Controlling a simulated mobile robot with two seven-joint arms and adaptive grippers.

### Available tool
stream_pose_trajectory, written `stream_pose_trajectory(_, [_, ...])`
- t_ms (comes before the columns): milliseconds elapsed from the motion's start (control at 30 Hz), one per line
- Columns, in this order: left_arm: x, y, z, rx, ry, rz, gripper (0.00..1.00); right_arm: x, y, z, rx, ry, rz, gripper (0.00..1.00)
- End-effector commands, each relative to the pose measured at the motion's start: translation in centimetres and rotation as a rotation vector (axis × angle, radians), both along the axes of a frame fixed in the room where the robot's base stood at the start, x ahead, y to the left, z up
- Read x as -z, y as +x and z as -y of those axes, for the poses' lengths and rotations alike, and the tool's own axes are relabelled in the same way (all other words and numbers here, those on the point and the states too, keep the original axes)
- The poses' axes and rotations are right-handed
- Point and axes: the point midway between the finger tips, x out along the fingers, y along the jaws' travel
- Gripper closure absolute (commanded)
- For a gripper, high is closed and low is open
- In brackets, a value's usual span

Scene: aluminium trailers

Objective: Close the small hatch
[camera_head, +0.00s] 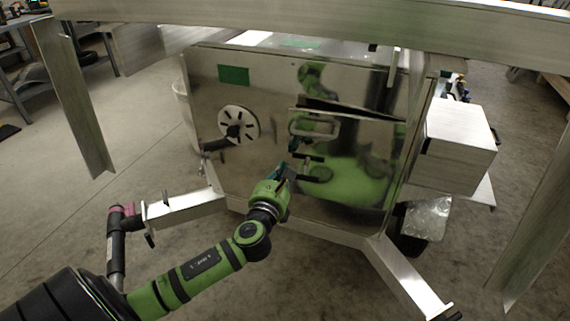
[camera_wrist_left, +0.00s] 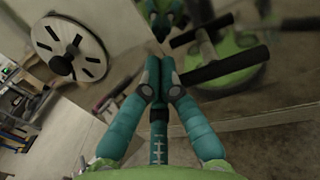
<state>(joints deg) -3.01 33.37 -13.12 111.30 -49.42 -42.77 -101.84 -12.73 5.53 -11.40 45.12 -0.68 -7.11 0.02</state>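The small hatch (camera_head: 347,160) is a shiny metal panel in the trailer's front wall. A dark wedge-shaped gap shows along its top edge, so it stands slightly open. It mirrors my green arm. A black T-shaped handle (camera_head: 309,168) sits on its left part; the handle is large in the left wrist view (camera_wrist_left: 222,67). My left gripper (camera_head: 284,168) is just left of and below the handle. In the left wrist view its teal fingers (camera_wrist_left: 160,68) meet at the tips, with nothing visible between them. Contact with the hatch cannot be told. My right gripper is not in view.
A round white slotted disc (camera_head: 238,125) is on the wall left of the hatch. A metal box (camera_head: 459,145) juts out at the right. Trailer frame beams (camera_head: 185,207) spread at the bottom, and a long beam (camera_head: 300,17) crosses the top. Open floor lies at the left.

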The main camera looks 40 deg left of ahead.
Motion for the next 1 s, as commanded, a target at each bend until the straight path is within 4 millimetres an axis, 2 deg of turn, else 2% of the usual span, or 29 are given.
stream_pose_trajectory(100, [0.1, 1.6, -0.6, 0.0, 0.0, 0.0, 1.0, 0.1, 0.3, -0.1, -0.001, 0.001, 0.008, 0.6])
stream_pose_trajectory(233, [0.1, 2.5, -0.8, 0.001, -0.001, -0.002, 1.0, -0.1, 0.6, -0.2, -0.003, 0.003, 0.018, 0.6])
stream_pose_trajectory(667, [0.1, 2.9, -1.0, 0.005, 0.001, -0.001, 1.0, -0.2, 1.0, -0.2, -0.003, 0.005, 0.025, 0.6])
stream_pose_trajectory(1000, [0.0, 6.3, -2.6, 0.134, 0.001, 0.0, 1.0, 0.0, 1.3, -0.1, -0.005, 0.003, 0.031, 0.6])
